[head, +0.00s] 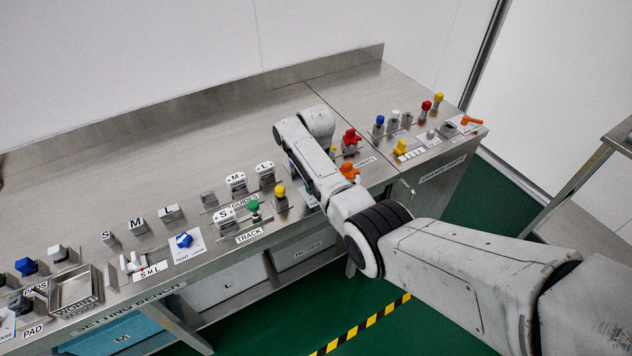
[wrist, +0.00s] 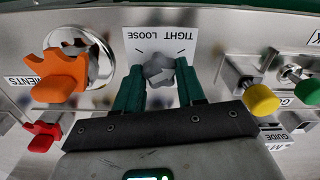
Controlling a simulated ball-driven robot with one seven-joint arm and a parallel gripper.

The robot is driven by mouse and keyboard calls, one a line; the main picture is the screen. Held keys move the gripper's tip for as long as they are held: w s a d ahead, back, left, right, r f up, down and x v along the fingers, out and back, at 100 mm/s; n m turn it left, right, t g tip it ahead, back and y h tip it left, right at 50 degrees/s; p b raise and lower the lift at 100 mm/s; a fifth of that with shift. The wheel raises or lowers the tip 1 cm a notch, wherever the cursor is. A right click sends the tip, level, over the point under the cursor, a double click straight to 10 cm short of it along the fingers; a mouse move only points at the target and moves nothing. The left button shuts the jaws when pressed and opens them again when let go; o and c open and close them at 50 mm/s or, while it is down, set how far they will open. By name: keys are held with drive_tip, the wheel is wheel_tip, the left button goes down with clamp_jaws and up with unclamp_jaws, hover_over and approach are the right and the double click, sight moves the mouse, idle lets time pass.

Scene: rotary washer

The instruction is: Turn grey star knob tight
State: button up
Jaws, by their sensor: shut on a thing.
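The grey star knob (wrist: 159,70) shows in the wrist view, on a white label (wrist: 165,42) that reads "TIGHT LOOSE" upside down. My gripper (wrist: 160,82) has its two dark green fingers on either side of the knob and is shut on it. The knob is still at its place on the label.
An orange knob (wrist: 58,74) and a red knob (wrist: 42,136) stand left of my gripper in the wrist view. A yellow knob (wrist: 260,99) and a green knob (wrist: 290,72) stand to the right. The bench (head: 215,110) is bare towards its back.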

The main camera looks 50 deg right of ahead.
drive_tip(key=o, duration=1.1)
drive_tip(key=shift+c, duration=0.2)
wheel_tip(320, 180, up, 11)
drive_tip(key=b, duration=0.1)
drive_tip(key=shift+f, duration=0.1)
